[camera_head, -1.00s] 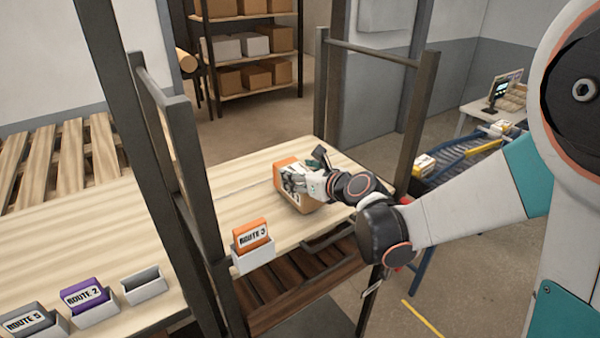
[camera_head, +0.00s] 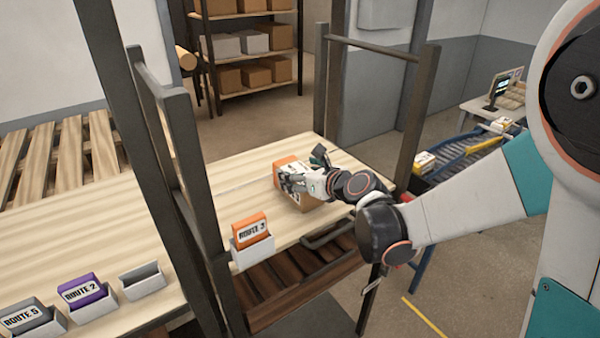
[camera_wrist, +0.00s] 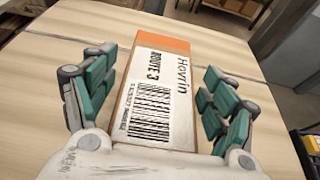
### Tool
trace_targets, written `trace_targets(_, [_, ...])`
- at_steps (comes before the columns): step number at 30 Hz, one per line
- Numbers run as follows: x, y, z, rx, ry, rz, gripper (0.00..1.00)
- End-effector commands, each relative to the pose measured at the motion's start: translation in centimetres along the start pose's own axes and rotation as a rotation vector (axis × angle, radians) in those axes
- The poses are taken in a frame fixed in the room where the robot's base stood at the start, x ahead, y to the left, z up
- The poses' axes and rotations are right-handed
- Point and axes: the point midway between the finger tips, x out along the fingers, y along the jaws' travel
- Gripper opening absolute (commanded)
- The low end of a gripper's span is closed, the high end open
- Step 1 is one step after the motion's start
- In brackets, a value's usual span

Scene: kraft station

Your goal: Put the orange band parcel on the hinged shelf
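The orange band parcel (camera_head: 304,200) is a brown box with an orange end. It rests on the pale wooden hinged shelf (camera_head: 240,195), toward its right side. In the wrist view the parcel (camera_wrist: 165,45) shows a white label reading "Hovrin" and "ROUTE 3" above a barcode. My gripper (camera_head: 303,180) is at the parcel, its fingers partly covering the box. In the wrist view my gripper (camera_wrist: 158,88) is open, with teal-padded fingers on both sides of the parcel and a visible gap on each side. The near end of the parcel is hidden by my palm.
Dark posts (camera_head: 185,170) frame the shelf on its left and right. An orange Route 3 card (camera_head: 250,228) stands in a holder at the front edge, near a dark handle (camera_head: 328,232). Purple (camera_head: 85,290) and grey cards stand at left. A conveyor (camera_head: 455,160) is at right.

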Motion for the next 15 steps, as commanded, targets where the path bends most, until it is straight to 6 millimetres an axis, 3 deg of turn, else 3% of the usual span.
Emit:
trace_targets(11, [-0.1,0.0,0.0,0.0,0.001,0.0,0.84])
trace_targets(15, [-1.0,0.0,0.0,0.001,0.001,0.0,0.84])
